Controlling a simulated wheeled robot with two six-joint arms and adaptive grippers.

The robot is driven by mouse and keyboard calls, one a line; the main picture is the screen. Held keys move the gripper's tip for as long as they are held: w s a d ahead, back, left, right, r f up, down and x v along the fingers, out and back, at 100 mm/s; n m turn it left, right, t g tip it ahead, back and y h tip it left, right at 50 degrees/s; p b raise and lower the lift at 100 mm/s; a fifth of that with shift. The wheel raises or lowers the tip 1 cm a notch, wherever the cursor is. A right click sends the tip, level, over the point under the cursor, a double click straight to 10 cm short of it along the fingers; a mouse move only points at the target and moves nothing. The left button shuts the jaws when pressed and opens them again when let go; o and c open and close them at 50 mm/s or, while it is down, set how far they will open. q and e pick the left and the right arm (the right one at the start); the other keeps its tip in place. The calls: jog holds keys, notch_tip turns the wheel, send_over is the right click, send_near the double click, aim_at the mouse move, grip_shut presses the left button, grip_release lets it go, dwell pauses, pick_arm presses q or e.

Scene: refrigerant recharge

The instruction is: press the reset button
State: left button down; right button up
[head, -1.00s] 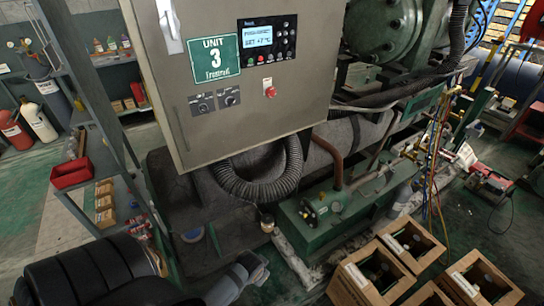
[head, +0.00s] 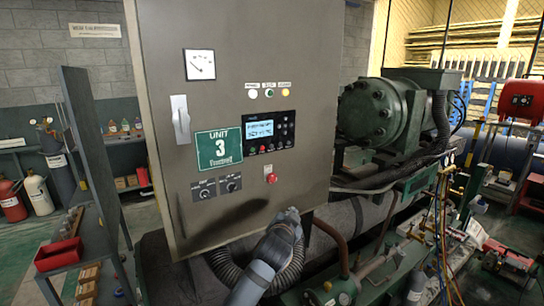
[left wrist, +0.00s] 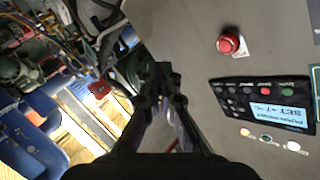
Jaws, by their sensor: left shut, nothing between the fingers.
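The grey control cabinet (head: 235,60) carries a black controller panel (head: 284,130) with a lit display and a row of small coloured buttons (head: 262,149). I cannot read which one is the reset button. The panel also shows upside down in the left wrist view (left wrist: 240,98), with green and red buttons along its edge. A larger red knob (head: 271,178) sits below the panel; it is also in the left wrist view (left wrist: 229,44). My left gripper (head: 290,214) is shut and empty, low at the cabinet's bottom edge, below the knob and apart from the panel. My right gripper is not in view.
Three indicator lamps (head: 269,92) sit above the panel. A handle (head: 180,120), a gauge (head: 200,64) and two rotary switches (head: 217,187) are on the cabinet. Green machinery (head: 380,112) and hoses (head: 440,225) stand at right. A shelf (head: 90,160) stands at left.

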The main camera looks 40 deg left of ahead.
aim_at(271, 146)
pick_arm(q)
jog(key=w+a+r+t+y, duration=0.1)
jog(key=w+r+t, duration=0.1)
jog(key=r, duration=0.5)
jog(key=w+a+r+t, duration=0.1)
jog(key=w+a+r, duration=0.1)
jog(key=r, duration=0.6)
jog(key=shift+w+r+m+t+y, duration=0.2)
jog(key=shift+m+t+y, duration=0.1)
jog(key=shift+t+y, duration=0.1)
jog(key=shift+a, duration=0.15)
jog(key=shift+w+a, duration=0.55)
jog(key=shift+a, duration=0.8)
jog(key=shift+w+a, duration=0.55)
jog(key=shift+a, duration=0.75)
jog(key=shift+w+a, duration=0.55)
jog(key=shift+a, duration=0.8)
jog(key=shift+w+a, duration=0.15)
jog(key=shift+a, duration=0.25)
